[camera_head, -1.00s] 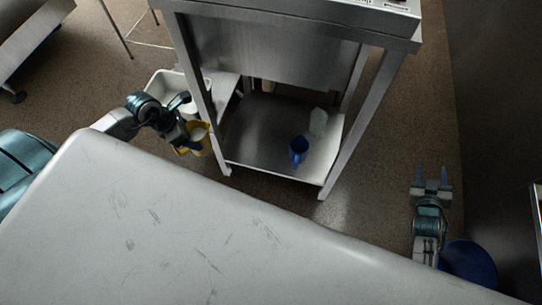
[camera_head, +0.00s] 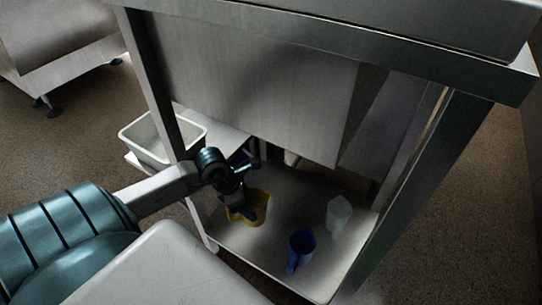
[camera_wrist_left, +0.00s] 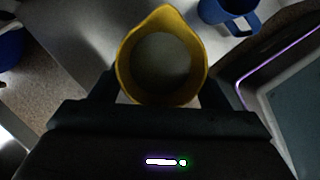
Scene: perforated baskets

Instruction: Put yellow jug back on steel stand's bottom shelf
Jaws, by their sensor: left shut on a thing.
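The yellow jug (camera_head: 262,207) is at the left part of the steel stand's bottom shelf (camera_head: 262,258), inside the stand. My left gripper (camera_head: 246,208) is shut on it, with the arm reaching in past the stand's left front leg. In the left wrist view the jug (camera_wrist_left: 162,56) is seen from above, its round opening upward and a finger on each side. I cannot tell whether its base touches the shelf. My right gripper is not in view.
A blue jug (camera_head: 302,245) and a pale translucent jug (camera_head: 339,214) stand on the shelf to the right. The stand's leg (camera_head: 160,90) is close to my left arm. A white bin (camera_head: 150,138) stands at left.

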